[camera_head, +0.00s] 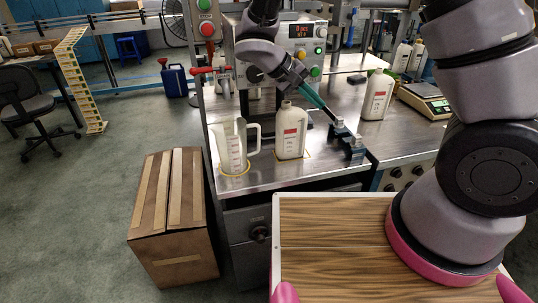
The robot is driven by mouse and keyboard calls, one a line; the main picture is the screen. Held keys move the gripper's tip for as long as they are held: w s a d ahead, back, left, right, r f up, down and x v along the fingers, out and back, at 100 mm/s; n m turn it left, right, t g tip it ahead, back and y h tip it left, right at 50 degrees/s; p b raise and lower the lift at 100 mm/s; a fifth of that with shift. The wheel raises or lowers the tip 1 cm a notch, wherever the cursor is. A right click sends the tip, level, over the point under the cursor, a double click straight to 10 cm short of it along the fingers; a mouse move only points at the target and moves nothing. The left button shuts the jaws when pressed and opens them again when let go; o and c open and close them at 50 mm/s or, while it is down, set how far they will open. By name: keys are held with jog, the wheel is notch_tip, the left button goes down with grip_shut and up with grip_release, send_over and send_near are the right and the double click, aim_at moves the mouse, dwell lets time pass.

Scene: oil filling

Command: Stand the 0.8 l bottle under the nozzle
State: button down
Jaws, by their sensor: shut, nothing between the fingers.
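A white bottle with a red label (291,132) stands upright within a yellow outline on the steel bench, left of my gripper. A similar white bottle (377,97) stands farther back to the right. Their volume markings are too small to read, so I cannot tell which is 0.8 l. My gripper (349,143) is shut and empty, low over the bench to the right of the nearer bottle and apart from it. The filling machine (308,32) with a red display stands behind. Its nozzle is not clearly visible; my arm covers part of that area.
A clear measuring jug (232,150) stands in a yellow ring at the bench's front left. A scale (425,100) sits at the right, with more bottles (401,56) behind. A cardboard box (172,215) stands on the floor left of the bench (262,178).

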jog(key=a+f+n+t+h, duration=0.2)
jog(key=a+f+n+t, duration=0.3)
jog(key=a+f, duration=0.4)
jog(key=n+t+y, duration=0.4)
jog(key=n+t, duration=0.2)
jog(key=t, duration=0.4)
send_near(277, 145)
jog(key=s+a, duration=0.2)
jog(key=shift+s+r, duration=0.25)
jog(key=shift+s, duration=0.1)
jog(key=shift+w+f, duration=0.1)
jog(key=x, duration=0.9)
jog(key=shift+w+d+f, duration=0.15)
jog(key=shift+w, duration=0.2)
jog(key=shift+w+d, duration=0.3)
jog(key=shift+d, duration=0.45)
